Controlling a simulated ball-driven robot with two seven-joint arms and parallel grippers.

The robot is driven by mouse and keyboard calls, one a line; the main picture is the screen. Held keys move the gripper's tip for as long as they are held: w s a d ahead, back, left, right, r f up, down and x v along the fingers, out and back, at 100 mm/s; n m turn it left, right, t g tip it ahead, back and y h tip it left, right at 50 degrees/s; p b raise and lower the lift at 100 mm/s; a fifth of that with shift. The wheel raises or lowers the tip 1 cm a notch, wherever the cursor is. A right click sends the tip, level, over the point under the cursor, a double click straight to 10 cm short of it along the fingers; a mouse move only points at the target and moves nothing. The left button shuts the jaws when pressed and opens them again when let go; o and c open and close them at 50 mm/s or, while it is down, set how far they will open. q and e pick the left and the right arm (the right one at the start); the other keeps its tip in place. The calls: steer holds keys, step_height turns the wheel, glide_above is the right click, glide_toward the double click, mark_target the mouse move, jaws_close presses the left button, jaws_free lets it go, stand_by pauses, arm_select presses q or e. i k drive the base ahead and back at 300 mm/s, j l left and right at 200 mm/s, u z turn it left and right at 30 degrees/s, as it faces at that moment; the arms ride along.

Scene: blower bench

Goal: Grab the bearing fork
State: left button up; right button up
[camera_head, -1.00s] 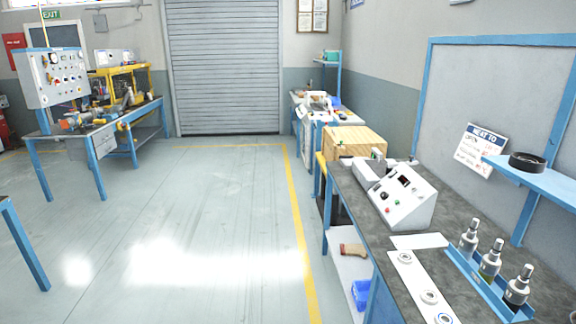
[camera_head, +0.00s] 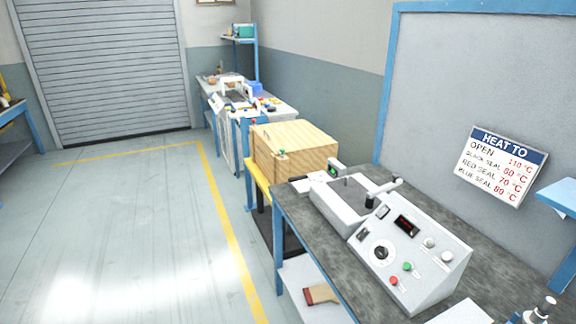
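I cannot make out a bearing fork in this view. A grey bench (camera_head: 375,300) runs along the right side. On it stands a white bearing heater (camera_head: 418,262) with a dial, a small dark display and red and green buttons. A small device with a green screen (camera_head: 336,171) stands at the bench's far end. Neither of my grippers is in view.
A wooden crate (camera_head: 296,152) stands beyond the bench on a yellow-edged stand. A brown object (camera_head: 320,294) lies on the bench's lower shelf. A HEAT TO sign (camera_head: 502,166) hangs on the right wall. The floor at left is clear.

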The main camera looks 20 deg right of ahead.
mark_target(298, 178)
steer(key=i+j+z, duration=0.1)
steer(key=i+z, duration=0.35)
steer(key=i+j+z, duration=0.85)
steer(key=i+l, duration=0.1)
